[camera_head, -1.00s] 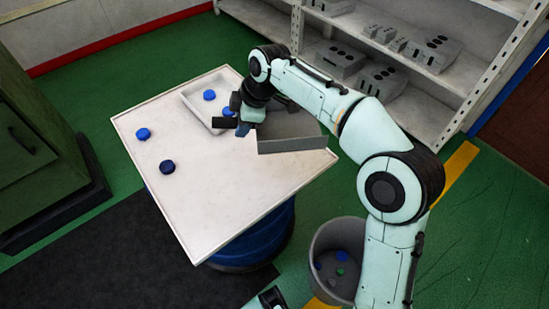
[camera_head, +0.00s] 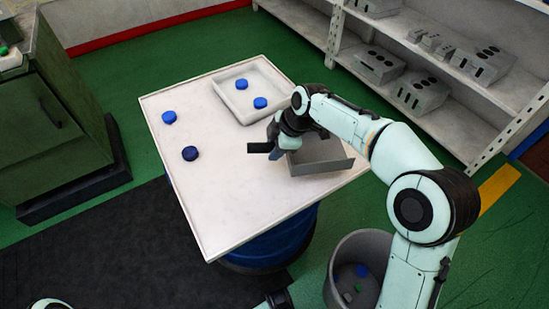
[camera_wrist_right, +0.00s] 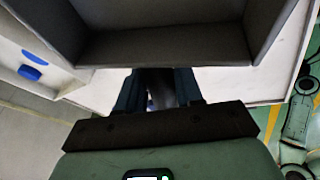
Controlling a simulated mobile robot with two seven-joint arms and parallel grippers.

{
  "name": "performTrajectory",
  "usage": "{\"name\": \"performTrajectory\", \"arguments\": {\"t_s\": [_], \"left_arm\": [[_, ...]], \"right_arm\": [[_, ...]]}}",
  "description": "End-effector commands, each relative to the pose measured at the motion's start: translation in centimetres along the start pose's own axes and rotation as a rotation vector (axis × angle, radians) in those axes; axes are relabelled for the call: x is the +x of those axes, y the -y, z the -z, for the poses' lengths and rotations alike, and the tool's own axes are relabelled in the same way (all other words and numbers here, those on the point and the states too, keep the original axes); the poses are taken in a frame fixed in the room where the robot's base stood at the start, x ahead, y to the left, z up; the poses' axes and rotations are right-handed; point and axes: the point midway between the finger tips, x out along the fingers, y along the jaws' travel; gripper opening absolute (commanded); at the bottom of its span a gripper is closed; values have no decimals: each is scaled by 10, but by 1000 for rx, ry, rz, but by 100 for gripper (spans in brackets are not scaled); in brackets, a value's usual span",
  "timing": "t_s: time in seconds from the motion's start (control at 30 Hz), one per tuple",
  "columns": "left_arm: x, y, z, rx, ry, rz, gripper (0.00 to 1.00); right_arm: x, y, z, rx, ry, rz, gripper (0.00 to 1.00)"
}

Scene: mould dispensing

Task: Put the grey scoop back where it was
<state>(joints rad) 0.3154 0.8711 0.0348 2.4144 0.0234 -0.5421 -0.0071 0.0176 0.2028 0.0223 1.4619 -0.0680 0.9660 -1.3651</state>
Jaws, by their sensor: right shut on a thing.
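The grey scoop (camera_head: 322,163) is an open box-like pan over the right part of the white table. My right gripper (camera_head: 274,151) is shut on it at its left side in the head view. In the right wrist view the scoop (camera_wrist_right: 165,48) fills the upper middle, just beyond the fingers, and its inside looks empty. The handle is mostly hidden by the fingers. I cannot tell how high the scoop is above the table. Of my left arm, only a small dark and pale part (camera_head: 278,299) shows at the bottom edge; its fingers cannot be made out.
A shallow white tray (camera_head: 229,106) with two blue pieces stands at the table's back. Two more blue pieces (camera_head: 169,117) (camera_head: 190,153) lie on the left. The table's (camera_head: 215,215) front is clear. A grey bin (camera_head: 336,262) stands on the floor; shelves (camera_head: 440,95) stand behind.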

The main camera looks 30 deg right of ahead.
Motion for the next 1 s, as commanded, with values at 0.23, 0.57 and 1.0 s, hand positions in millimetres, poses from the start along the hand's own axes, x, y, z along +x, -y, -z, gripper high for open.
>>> {"name": "performTrajectory", "arguments": {"t_s": [0.23,0.57,1.0], "left_arm": [[10,3,12,-3,-34,2,43],[13,5,20,-4,-58,3,43],[15,5,22,-5,-63,4,43]], "right_arm": [[26,6,-10,2,2,3,0],[40,9,-14,1,0,-1,0],[42,10,-15,1,0,0,61]]}}
